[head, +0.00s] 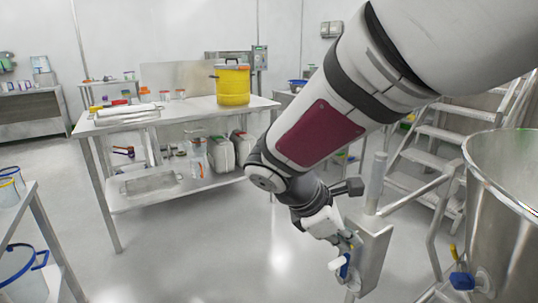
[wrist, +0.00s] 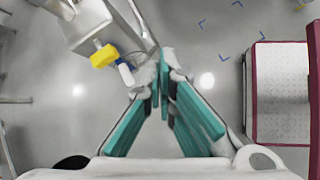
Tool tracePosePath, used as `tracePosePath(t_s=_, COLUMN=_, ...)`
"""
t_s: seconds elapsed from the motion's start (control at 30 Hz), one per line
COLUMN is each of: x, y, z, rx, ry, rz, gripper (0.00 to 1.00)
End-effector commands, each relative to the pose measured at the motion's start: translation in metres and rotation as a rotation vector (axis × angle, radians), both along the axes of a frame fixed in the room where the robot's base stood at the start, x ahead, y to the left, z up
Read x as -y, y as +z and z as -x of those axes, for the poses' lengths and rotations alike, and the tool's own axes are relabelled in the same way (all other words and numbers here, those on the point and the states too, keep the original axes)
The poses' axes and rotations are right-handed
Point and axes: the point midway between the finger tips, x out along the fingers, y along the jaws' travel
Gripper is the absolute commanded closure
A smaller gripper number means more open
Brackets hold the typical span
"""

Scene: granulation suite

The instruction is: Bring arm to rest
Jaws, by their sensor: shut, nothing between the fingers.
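My arm reaches down from the upper right in the head view. My gripper (wrist: 164,75) shows in the wrist view with its teal-sided fingers brought together at the tips, shut and empty. In the head view the gripper (head: 345,262) hangs low in front of a grey metal box on a post (head: 374,255), and its fingertips are hard to make out there. I cannot tell whether it touches the box. In the wrist view a yellow and blue fitting (wrist: 104,56) is just left of the fingertips.
A steel table (head: 180,116) with a yellow pot (head: 232,84) stands at the back left. A large steel vessel (head: 505,215) and metal steps (head: 432,134) are at the right. A shelf unit with a blue-rimmed bucket (head: 22,272) is at the left. The middle floor is clear.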

Motion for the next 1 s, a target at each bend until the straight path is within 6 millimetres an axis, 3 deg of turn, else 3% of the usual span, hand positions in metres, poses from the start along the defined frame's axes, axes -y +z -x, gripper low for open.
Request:
tracePosePath(t_s=0.03, x=0.015, y=0.012, z=0.018, rx=0.038, ry=-0.101, rz=-0.051, gripper=1.0)
tracePosePath(t_s=0.2, x=0.048, y=0.034, z=0.08, rx=0.14, ry=-0.43, rz=-0.206, gripper=1.0)
tracePosePath(t_s=0.33, x=0.061, y=0.043, z=0.128, rx=0.212, ry=-0.676, rz=-0.321, gripper=1.0)
tracePosePath(t_s=0.5, x=0.063, y=0.047, z=0.186, rx=0.295, ry=-0.979, rz=-0.461, gripper=1.0)
tracePosePath(t_s=0.7, x=0.054, y=0.046, z=0.23, rx=0.359, ry=-1.227, rz=-0.582, gripper=1.0)
tracePosePath(t_s=1.0, x=0.036, y=0.044, z=0.267, rx=0.414, ry=-1.467, rz=-0.709, gripper=1.0)
